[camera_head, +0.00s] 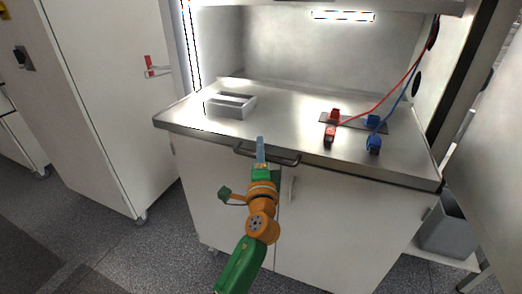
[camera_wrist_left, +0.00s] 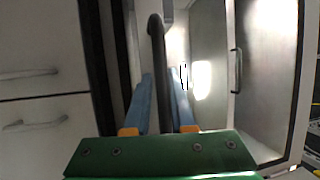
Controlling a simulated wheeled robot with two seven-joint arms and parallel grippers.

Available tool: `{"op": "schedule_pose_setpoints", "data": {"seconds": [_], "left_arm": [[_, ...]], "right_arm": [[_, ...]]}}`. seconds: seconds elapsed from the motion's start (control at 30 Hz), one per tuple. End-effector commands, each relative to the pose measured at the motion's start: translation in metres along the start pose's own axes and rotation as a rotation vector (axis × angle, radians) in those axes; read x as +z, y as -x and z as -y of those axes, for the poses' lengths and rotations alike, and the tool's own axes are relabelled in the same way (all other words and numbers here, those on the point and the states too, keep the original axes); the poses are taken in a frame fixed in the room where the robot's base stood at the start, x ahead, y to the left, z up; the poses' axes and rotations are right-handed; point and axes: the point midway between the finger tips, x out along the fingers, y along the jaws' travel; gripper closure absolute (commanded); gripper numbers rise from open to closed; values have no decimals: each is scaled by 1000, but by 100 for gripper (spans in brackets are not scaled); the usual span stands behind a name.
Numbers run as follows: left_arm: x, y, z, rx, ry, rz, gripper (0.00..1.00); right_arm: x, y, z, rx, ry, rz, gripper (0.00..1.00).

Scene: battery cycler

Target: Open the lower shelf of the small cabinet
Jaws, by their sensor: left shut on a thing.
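The cabinet (camera_head: 330,215) stands in the middle of the head view, with white doors below a steel worktop (camera_head: 290,105). A dark bar handle (camera_head: 285,161) sits at the worktop's front edge. My left gripper (camera_head: 260,145) reaches it from the front, and its blue fingers are shut on the bar. In the left wrist view the dark handle (camera_wrist_left: 156,60) runs between the blue fingers (camera_wrist_left: 160,95). The fingers hide part of the bar in the head view. A slim vertical door handle (camera_head: 291,190) shows below. My right gripper is not in view.
On the worktop are a grey tray (camera_head: 232,106), red clamps (camera_head: 330,134) and blue clamps (camera_head: 374,144) with cables. A tall white cabinet (camera_head: 105,95) stands at left and a grey bin (camera_head: 450,230) at right. Speckled floor (camera_head: 150,255) is clear in front.

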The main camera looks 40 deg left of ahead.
Motion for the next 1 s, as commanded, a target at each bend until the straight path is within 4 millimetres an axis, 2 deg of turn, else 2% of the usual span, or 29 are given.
{"op": "schedule_pose_setpoints", "data": {"seconds": [0.03,0.4,0.43,0.5,0.8,0.87,1.0], "left_arm": [[0,-1,5,-12,1,0,100],[0,-1,5,-12,1,0,100],[0,-1,5,-12,1,0,75],[0,-1,5,-11,2,0,56],[0,2,1,-4,1,0,55],[0,9,0,-4,1,-1,55],[1,40,-2,-4,5,-1,55]], "right_arm": [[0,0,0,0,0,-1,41],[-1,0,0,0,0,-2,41],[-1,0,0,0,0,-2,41],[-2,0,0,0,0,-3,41],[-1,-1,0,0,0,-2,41],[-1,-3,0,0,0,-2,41],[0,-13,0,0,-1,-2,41]]}}
